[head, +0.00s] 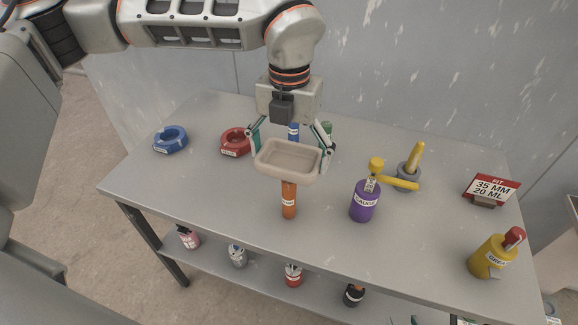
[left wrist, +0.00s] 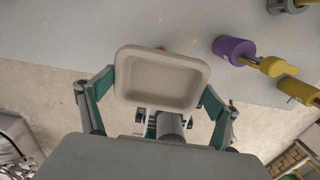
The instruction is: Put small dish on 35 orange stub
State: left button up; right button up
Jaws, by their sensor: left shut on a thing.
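The small dish (head: 288,158) is a beige rounded rectangular tray. My left gripper (head: 290,146) is shut on it, with a finger at each short side. In the left wrist view the dish (left wrist: 161,80) sits level between the two fingers. The orange stub (head: 289,199) stands upright on the table; in the head view the dish covers its top. I cannot tell from these frames whether the dish touches the stub. In the left wrist view the stub is almost fully hidden behind the dish. My right gripper is not in view.
A blue ring (head: 170,140), red ring (head: 235,142), blue stub (head: 294,131) and green stub (head: 327,128) stand behind or left. A purple bottle (head: 364,201), grey holder (head: 407,177), yellow bottle (head: 492,257) and "35 MM 20 ML" sign (head: 491,188) stand right. The left front tabletop is clear.

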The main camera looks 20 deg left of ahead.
aim_at(289, 163)
pick_arm(q)
notch_tip(289, 163, down, 3)
jog(key=shift+f, duration=0.2)
jog(key=shift+f, duration=0.15)
jog(key=o, duration=1.1)
